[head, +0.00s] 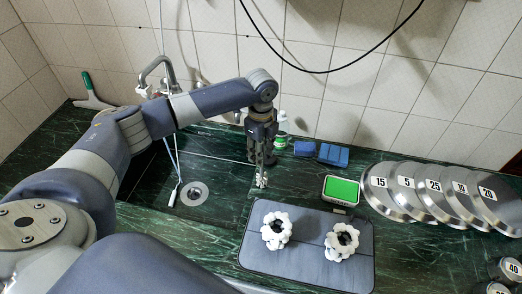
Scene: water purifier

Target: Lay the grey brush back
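My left gripper (262,165) points down over the counter, between the sink and the green sponge. Its fingers look close together, seen nearly edge-on. A small pale, speckled shape (261,181) shows at the fingertips. I cannot tell whether it is the fingertips or something held. I cannot make out the grey brush for certain. A green-handled tool with a pale wide end (92,92) stands at the far left by the wall. My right gripper is not in view.
The sink with its drain (194,193), faucet (155,72) and a hanging white hose end (174,192) lies left. A grey mat (308,258) bears two white knobbly rings. A green-topped box (341,190), blue sponges (333,155) and numbered metal discs (407,203) are right.

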